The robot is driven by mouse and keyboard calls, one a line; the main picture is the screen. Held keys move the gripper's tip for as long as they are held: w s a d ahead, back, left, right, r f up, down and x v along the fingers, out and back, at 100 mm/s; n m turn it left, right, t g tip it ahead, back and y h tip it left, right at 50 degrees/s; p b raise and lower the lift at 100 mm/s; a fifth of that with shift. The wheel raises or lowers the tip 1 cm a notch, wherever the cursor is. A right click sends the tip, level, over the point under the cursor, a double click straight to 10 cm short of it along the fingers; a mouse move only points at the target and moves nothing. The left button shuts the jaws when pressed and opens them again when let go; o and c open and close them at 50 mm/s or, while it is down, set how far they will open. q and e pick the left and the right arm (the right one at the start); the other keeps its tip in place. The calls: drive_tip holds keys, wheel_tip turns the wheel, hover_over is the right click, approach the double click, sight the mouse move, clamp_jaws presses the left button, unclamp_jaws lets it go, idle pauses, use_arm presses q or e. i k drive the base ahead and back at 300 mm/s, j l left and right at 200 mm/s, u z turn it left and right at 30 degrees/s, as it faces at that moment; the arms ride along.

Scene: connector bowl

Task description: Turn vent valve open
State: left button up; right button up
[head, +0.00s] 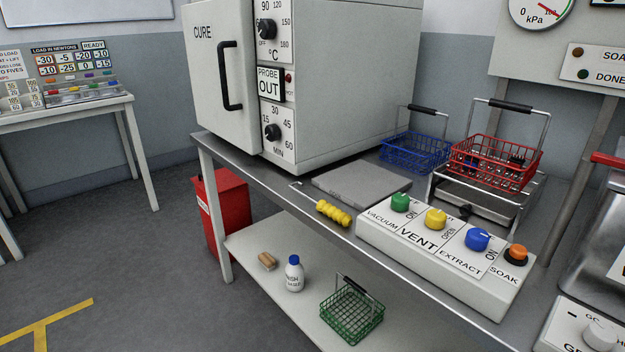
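The vent valve is the yellow knob (436,219) on the pale control box (400,250) at the front of the bench. The word VENT is printed in front of it and OPEN is printed to its right. I cannot tell which way the knob is turned. To its left is the green VACUUM knob (400,203). To its right are the blue EXTRACT knob (477,239) and the orange SOAK button (516,253). Neither of my grippers is in view.
The CURE oven (340,80) stands behind. A grey slab (361,186), a hook with a yellow grip (333,213), a blue basket (415,150) and a raised red basket (500,158) are near the box. A kPa gauge (541,10) hangs at upper right. Space above the knobs looks clear.

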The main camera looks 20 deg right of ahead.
sight(435, 219)
drive_tip(key=z, duration=1.2)
drive_tip(key=l+u, duration=0.15)
